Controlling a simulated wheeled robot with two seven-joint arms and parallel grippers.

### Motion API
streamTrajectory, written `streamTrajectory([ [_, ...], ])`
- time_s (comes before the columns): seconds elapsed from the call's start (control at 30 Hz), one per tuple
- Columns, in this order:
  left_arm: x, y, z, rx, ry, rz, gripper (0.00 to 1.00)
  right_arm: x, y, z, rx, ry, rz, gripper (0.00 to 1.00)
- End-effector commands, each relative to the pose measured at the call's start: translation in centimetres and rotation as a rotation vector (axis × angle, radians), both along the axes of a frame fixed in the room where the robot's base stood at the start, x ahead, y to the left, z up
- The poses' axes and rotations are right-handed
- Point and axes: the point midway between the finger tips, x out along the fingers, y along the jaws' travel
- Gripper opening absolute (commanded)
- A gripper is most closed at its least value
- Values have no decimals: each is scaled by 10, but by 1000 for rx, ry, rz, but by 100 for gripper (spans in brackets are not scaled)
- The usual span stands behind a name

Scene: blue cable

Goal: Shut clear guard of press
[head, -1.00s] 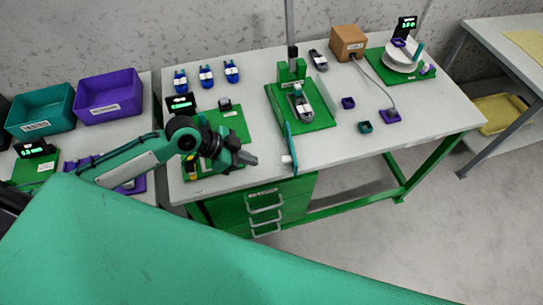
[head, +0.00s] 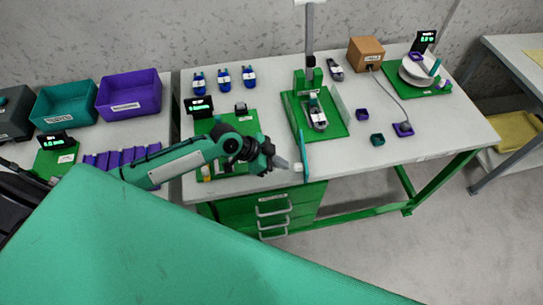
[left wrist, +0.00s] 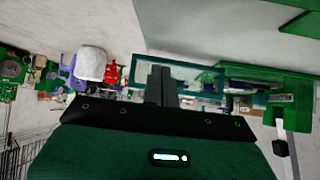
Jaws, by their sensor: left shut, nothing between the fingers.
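The press (head: 310,85) stands on a green base plate on the workbench, with a grey and white part in it. Its clear guard (head: 301,150) has a teal frame and stands open, swung out toward the bench's front edge. A white knob (head: 298,167) is at the guard's near end. My left gripper (head: 283,163) is shut and empty, just left of the knob; contact cannot be told. In the left wrist view, the shut fingers (left wrist: 162,85) are in front of the teal-framed guard (left wrist: 195,73), with the white knob (left wrist: 90,64) to their left. My right gripper is not in view.
Left of the press, a green fixture plate (head: 235,125) lies under my left arm. Blue parts (head: 223,77) stand behind it. Small purple (head: 361,115) and teal (head: 377,139) cups are right of the press. A cardboard box (head: 366,53) stands behind.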

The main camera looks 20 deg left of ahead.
Motion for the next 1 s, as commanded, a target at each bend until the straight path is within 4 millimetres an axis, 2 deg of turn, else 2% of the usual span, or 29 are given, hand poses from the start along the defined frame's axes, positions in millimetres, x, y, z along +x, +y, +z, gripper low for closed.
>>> streamTrajectory([
  [0.23,3,-7,-6,0,0,0,0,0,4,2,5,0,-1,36],
  [0.67,3,-9,-5,-1,0,11,0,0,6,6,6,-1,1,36],
  [0.83,3,-18,-2,-2,1,58,0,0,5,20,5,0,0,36],
  [1.0,4,-37,1,-4,2,148,0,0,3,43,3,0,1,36],
])
